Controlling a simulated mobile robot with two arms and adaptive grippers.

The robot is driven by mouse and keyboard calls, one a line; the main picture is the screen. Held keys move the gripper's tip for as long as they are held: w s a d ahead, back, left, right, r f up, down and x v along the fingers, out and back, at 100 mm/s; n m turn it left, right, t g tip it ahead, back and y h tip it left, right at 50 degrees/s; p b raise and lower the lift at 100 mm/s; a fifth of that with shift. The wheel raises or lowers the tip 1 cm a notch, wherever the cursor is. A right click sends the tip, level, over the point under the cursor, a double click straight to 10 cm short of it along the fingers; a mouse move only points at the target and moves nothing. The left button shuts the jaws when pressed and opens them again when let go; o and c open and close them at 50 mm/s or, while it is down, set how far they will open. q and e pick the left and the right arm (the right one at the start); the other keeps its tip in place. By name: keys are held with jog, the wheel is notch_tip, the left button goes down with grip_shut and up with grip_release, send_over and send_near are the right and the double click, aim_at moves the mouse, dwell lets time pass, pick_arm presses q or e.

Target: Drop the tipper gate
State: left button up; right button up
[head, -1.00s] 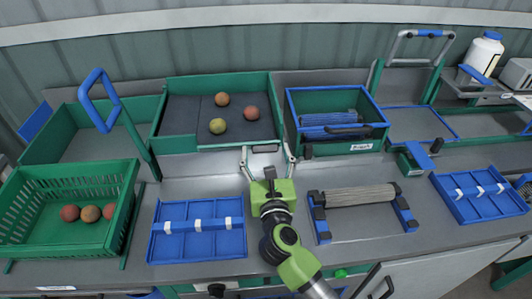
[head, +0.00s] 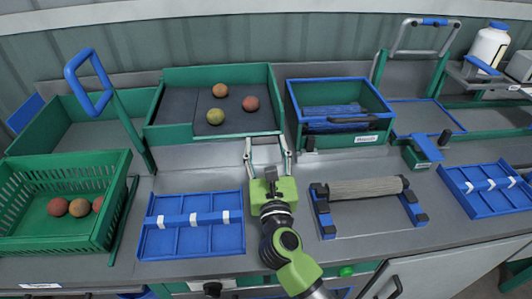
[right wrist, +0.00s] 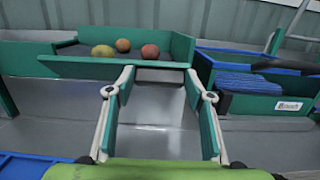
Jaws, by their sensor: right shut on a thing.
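The tipper is a green-walled tray (head: 170,132) with a dark floor at the back centre. Three round tomatoes, one yellow-green (head: 215,116), one orange (head: 220,90) and one red (head: 250,103), lie in it. My right gripper (head: 267,146) is at the right part of the tray's front edge, fingers pointing away from me. In the right wrist view its two fingers stand wide apart with a grey piece (right wrist: 160,75) between their tips, just below the green front board (right wrist: 110,66). This seems to be the gate's grip; the contact is small. My left gripper is out of view.
A green crate (head: 105,225) with several tomatoes stands at left. A blue divided tray (head: 190,245), a roller on blue brackets (head: 365,188) and another blue tray (head: 490,205) lie on the grey bench. A blue-rimmed green box (head: 385,95) stands right of the tipper.

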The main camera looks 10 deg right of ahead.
jog(key=o, duration=1.1)
jog(key=s+f, duration=0.1)
jog(key=s, duration=1.1)
jog(key=shift+f, duration=0.3)
